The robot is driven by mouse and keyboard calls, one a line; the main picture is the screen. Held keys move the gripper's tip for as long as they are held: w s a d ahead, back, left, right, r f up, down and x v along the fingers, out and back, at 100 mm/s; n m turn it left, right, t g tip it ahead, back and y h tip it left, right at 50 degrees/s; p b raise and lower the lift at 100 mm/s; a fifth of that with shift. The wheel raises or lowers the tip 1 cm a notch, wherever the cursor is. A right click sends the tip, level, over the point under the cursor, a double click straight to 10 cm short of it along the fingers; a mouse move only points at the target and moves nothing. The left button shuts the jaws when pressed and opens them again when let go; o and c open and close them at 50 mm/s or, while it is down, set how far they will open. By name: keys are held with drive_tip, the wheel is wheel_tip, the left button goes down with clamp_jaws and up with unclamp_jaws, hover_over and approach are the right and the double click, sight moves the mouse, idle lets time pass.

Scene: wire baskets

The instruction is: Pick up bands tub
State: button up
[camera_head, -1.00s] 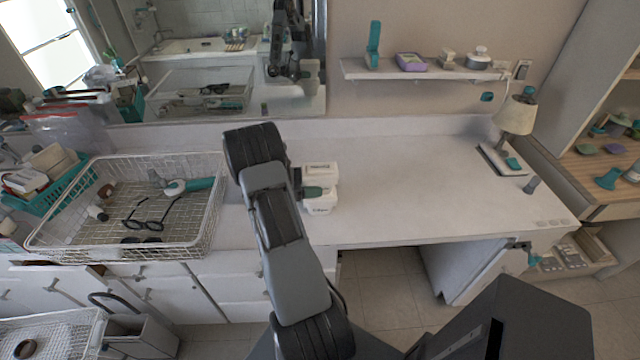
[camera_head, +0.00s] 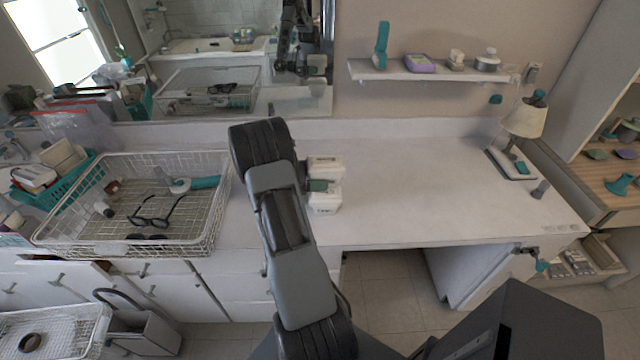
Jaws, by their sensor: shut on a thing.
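The bands tub looks to be the small white tub (camera_head: 326,206) at the left part of the counter, just right of my arm. It has a white lid or upper part and small dark print on its front. My gripper (camera_head: 318,186) is at the tub, with a teal-grey finger across its middle. It is shut on the tub. My arm hides the tub's left side and most of the gripper. I cannot tell whether the tub touches the counter.
A white wire basket (camera_head: 222,218) with glasses (camera_head: 152,221) and a teal-handled item (camera_head: 204,182) stands left of my arm. The counter (camera_head: 410,190) to the right is clear up to the lamp (camera_head: 524,120). A shelf (camera_head: 400,74) hangs above, beside the mirror.

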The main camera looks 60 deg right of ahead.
drive_tip(key=s+a+r, duration=0.9)
drive_tip(key=s+r, duration=0.1)
drive_tip(key=shift+a+r+b, duration=0.15)
drive_tip(key=shift+a+b, duration=0.25)
drive_tip(key=shift+b, duration=0.05)
